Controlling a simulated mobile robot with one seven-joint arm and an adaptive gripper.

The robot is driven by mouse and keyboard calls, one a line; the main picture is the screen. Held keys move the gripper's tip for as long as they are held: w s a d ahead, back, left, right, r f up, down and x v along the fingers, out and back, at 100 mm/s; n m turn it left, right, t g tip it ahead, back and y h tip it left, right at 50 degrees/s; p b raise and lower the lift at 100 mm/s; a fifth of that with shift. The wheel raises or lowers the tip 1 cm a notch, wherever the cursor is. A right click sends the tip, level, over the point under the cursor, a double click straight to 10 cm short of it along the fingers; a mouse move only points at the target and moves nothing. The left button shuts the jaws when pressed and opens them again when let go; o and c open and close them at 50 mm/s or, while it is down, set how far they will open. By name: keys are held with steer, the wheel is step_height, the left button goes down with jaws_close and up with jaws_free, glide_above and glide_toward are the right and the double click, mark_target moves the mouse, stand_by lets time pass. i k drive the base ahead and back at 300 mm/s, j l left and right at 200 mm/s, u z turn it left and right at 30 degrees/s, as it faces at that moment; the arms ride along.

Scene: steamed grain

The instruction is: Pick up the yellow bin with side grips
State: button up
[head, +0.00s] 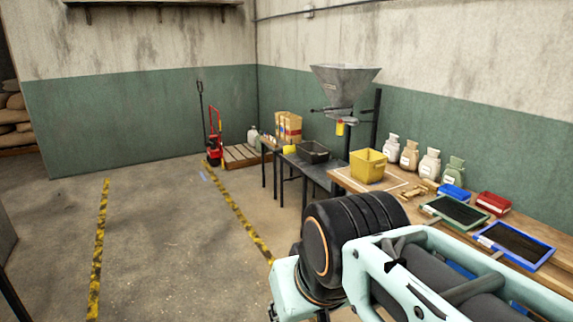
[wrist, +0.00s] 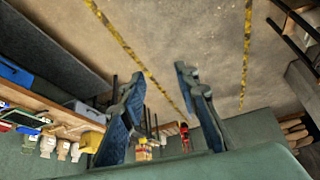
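The yellow bin (head: 368,166) stands on the wooden workbench in the head view, upright and open at the top, near the bench's far end. In the wrist view, which is turned over, the yellow bin (wrist: 91,141) shows at the lower left, partly hidden behind one finger. My gripper (wrist: 160,80) is open, with its two blue-grey fingers apart and only floor and distant things seen between them. It is away from the bin and not touching it. My arm fills the lower right of the head view and hides part of the bench.
The wooden bench (head: 410,208) also holds several pale sacks (head: 430,164), a blue box (head: 455,193), a red box (head: 493,203) and dark trays (head: 515,243). A metal hopper (head: 343,88) stands behind the bin. A black crate (head: 312,152) is on the farther table. The floor left is clear.

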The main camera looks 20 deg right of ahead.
mark_target(368, 166)
steer(key=z, duration=1.1)
steer(key=i+j+z, duration=0.4)
steer(key=i+j, duration=0.55)
steer(key=i, duration=0.65)
steer(key=i+j+z, duration=0.4)
steer(key=i+j, duration=1)
steer(key=i+j+z, duration=0.2)
steer(key=i, duration=0.25)
steer(key=l+z, duration=0.1)
steer(key=l, duration=0.45)
steer(key=k, duration=0.05)
